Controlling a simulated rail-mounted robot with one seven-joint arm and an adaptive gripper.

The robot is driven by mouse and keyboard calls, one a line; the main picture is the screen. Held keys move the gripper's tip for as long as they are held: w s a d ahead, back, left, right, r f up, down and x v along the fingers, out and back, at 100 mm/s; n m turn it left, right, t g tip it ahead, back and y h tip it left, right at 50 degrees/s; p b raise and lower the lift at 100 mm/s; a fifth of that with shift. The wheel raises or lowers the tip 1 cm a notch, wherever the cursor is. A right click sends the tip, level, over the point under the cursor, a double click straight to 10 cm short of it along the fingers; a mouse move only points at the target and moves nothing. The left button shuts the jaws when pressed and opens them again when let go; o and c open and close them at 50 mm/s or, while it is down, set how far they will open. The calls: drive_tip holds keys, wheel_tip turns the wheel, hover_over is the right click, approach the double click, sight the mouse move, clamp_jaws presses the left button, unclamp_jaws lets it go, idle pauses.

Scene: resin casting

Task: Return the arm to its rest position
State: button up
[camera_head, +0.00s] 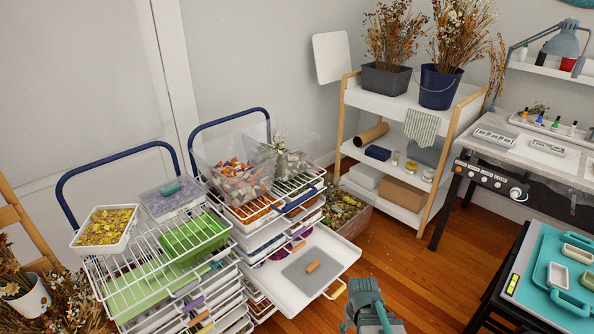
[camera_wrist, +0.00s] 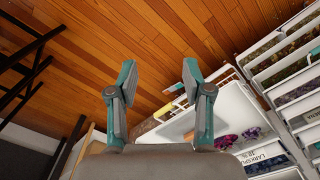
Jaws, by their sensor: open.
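My gripper shows in the wrist view (camera_wrist: 158,75), its two teal-and-grey fingers spread wide with nothing between them. In that view wooden floor lies beyond the fingertips, and a pulled-out white drawer is behind and beside the right finger. In the head view the teal and grey end of my arm (camera_head: 370,308) is at the bottom centre, to the right of the pulled-out white drawer (camera_head: 340,252). The fingertips cannot be made out there. A grey mat and an orange-brown piece (camera_head: 313,267) lie in the drawer.
Two drawer racks with blue handles (camera_head: 118,158) stand at the left, carrying bins of dried petals (camera_head: 105,227). A white shelf cart (camera_head: 393,100) stands at the back. A workbench (camera_head: 510,160) and a teal-topped table (camera_head: 550,270) are at the right. Bare floor (camera_head: 445,260) lies between.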

drive_tip(key=s+f+g, duration=0.3)
drive_tip(key=s+f, duration=0.6)
drive_tip(key=s, duration=0.5)
drive_tip(key=s+f+g, duration=0.3)
drive_tip(key=s+f, duration=0.5)
drive_tip(key=s, duration=0.6)
drive_tip(key=shift+s+a+f+g, duration=0.2)
drive_tip(key=shift+s+f+g, duration=0.1)
drive_tip(key=shift+f+g, duration=0.1)
